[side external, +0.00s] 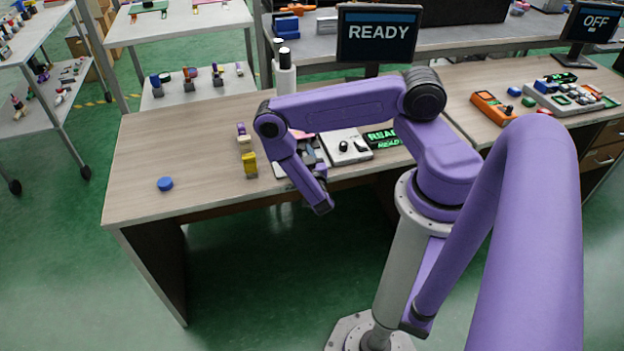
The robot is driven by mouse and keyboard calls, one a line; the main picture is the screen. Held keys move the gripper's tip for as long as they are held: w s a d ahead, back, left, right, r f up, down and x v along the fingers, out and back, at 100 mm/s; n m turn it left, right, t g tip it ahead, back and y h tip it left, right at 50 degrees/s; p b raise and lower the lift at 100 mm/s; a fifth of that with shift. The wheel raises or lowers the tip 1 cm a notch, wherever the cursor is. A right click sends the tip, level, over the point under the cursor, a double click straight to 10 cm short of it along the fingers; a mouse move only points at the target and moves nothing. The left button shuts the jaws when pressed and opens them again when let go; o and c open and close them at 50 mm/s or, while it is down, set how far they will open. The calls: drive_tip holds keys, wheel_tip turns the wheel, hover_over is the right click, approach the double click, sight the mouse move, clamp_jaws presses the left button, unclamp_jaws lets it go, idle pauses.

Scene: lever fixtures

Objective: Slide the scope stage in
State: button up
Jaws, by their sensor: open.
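A fixture with a pink part (305,135) and a dark grey plate stands on the wooden desk, mostly hidden behind my forearm. I cannot tell which part of it is the scope stage or how far in the stage is. My gripper (321,206) is the small dark end of the purple arm, hanging near the desk's front edge, in front of the fixture. Its fingers are too small to make out, and I see nothing held in it.
A READY monitor (379,34) stands behind.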

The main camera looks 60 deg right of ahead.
drive_tip(key=v, duration=1.4)
drive_tip(key=shift+a, duration=0.1)
